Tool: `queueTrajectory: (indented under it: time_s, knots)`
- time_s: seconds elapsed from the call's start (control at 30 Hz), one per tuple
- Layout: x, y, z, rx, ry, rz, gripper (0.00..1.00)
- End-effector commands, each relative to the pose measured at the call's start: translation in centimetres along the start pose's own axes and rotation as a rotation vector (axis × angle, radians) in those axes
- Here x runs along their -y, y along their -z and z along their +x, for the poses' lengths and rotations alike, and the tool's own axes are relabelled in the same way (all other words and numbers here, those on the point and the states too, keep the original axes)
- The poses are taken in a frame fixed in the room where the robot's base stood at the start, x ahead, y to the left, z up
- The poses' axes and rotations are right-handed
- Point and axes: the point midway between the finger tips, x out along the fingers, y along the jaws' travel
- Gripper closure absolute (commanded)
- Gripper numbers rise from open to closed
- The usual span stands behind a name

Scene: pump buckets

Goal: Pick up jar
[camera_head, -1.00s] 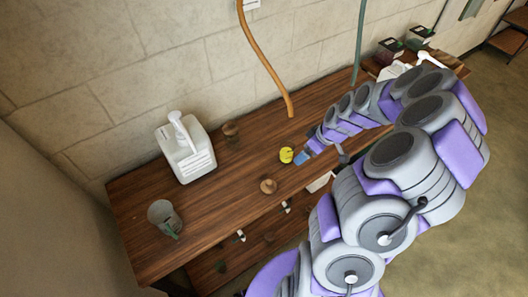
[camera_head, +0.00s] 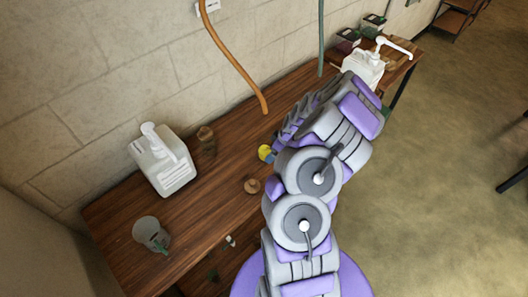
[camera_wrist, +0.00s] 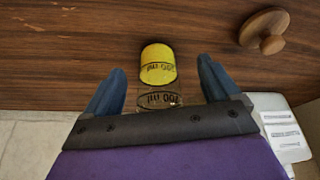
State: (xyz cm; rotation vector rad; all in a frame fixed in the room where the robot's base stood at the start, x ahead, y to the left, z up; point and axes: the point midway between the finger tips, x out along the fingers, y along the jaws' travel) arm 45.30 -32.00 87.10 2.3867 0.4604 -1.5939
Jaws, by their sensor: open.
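My gripper (camera_wrist: 160,75) is open, with one blue finger to the left of the jar and one to the right. Its fingertips reach about the height of the lid in the picture, and I see gaps on both sides. In the head view only the yellow of the jar (camera_head: 265,152) shows; my arm hides the rest and most of the gripper.
A wooden knob-like piece (camera_head: 251,186) lies close by on the table (camera_head: 215,190). An orange hose (camera_head: 235,62) hangs behind. Another white pump container (camera_head: 363,68) is at the far right.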

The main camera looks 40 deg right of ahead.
Motion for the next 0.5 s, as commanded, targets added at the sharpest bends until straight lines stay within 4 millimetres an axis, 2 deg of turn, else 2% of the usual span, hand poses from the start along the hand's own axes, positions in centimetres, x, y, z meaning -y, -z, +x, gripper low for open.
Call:
queueTrajectory:
  time_s: [0.27, 0.5]
  knots:
    - [-0.6, 1.4, 0.7, -0.003, 0.001, 0.002, 0.11]
    - [-0.6, 4.5, 2.0, -0.002, 0.000, -0.001, 0.11]
